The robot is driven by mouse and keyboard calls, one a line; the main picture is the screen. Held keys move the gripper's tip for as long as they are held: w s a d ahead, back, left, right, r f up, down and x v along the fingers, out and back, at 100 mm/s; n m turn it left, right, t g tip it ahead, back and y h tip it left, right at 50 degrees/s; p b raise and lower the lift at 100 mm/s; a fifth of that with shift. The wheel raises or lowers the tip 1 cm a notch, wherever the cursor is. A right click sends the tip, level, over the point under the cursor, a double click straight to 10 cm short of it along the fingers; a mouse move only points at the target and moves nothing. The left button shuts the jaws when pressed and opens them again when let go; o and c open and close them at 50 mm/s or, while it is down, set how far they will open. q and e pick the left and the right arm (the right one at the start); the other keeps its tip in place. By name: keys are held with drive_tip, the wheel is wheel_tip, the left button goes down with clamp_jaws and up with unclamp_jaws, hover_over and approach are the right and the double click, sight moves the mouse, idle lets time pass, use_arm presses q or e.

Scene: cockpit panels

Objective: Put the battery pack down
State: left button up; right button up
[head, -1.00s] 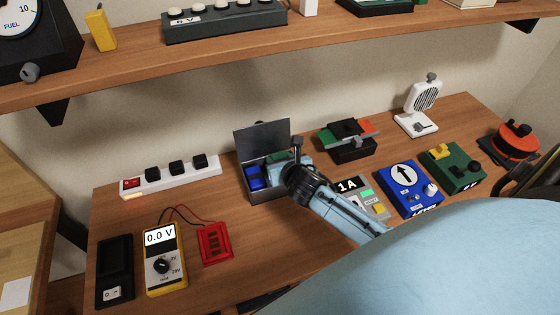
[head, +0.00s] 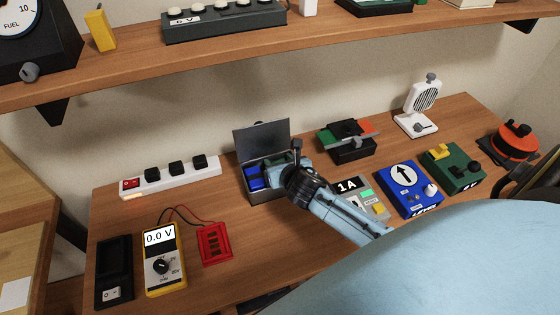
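A grey box (head: 263,136) with its lid up stands on the bench against the wall. A blue block (head: 255,178) lies in its left part, and something green shows at the back of its right part. I cannot tell which of these, if either, is the battery pack. My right gripper (head: 279,170) reaches into the right part of the box from the lower right. Its fingertips are mostly hidden by the box and the wrist, so I cannot see whether it holds anything. My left gripper is not in view.
A white power strip (head: 170,178), a yellow multimeter (head: 164,262) and a red holder (head: 215,243) stand to the left. A grey 1A unit (head: 376,207), a blue arrow box (head: 408,195) and a black switch (head: 351,150) stand to the right. A shelf (head: 270,55) overhangs the back.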

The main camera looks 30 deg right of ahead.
drive_tip(key=shift+s+f, duration=0.1)
drive_tip(key=shift+f, duration=0.05)
drive_tip(key=shift+r, duration=0.25)
drive_tip(key=p+v, duration=0.2)
drive_tip(key=v, duration=1)
drive_tip(key=shift+r+p, duration=0.35)
drive_tip(key=shift+r, duration=0.05)
